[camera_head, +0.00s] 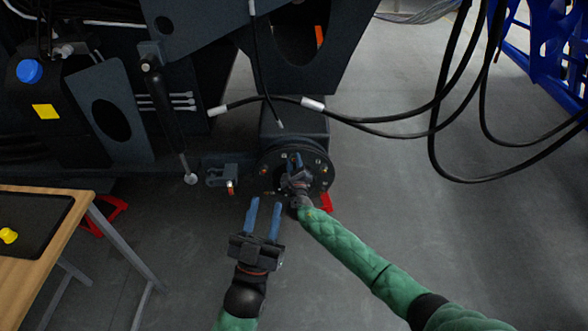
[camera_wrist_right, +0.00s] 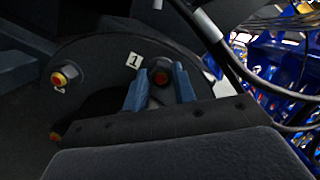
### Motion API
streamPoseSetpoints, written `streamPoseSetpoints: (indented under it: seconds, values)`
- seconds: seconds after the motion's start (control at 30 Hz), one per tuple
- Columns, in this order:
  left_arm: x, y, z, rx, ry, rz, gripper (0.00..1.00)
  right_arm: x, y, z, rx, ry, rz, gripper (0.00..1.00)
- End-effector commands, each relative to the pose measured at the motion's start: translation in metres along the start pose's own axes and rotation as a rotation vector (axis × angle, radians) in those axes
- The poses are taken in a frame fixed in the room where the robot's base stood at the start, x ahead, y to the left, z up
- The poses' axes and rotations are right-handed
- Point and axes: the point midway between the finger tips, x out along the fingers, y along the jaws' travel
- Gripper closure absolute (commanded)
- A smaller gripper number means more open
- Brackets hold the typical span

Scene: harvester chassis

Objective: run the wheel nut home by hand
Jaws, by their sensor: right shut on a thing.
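The round dark wheel hub (camera_head: 325,172) faces me at the middle of the head view, with several studs around its face. My right gripper (camera_head: 295,160) is at the hub's face. In the right wrist view its two blue fingers (camera_wrist_right: 160,80) close on the wheel nut (camera_wrist_right: 160,65), a dark nut with a red stud end in its middle, beside a white label "1" (camera_wrist_right: 133,61). How far the nut sits on its stud cannot be told. My left gripper (camera_head: 265,203) is open and empty, below and left of the hub.
Another stud with a yellow and red end (camera_wrist_right: 61,78) shows left of the nut. Black cables (camera_head: 390,132) hang above and right of the hub. A wooden table (camera_head: 60,250) stands at lower left. A blue frame (camera_head: 550,50) is at upper right. Floor at right is clear.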

Motion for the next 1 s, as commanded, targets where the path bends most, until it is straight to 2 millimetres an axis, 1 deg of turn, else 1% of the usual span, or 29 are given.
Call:
streamPoseSetpoints:
  seconds: [0.03,0.57,1.0]
  values:
    - [-0.009,-0.001,0.010,0.000,0.000,0.000,0.64,-0.001,0.004,-0.005,0.037,-0.001,-0.007,1.00]
    - [-0.052,-0.004,0.059,0.000,0.000,0.000,0.64,0.000,0.004,-0.004,0.484,-0.001,-0.078,1.00]
    - [-0.087,-0.007,0.099,0.000,0.000,0.000,0.64,0.001,0.003,-0.004,0.917,-0.002,-0.147,1.00]
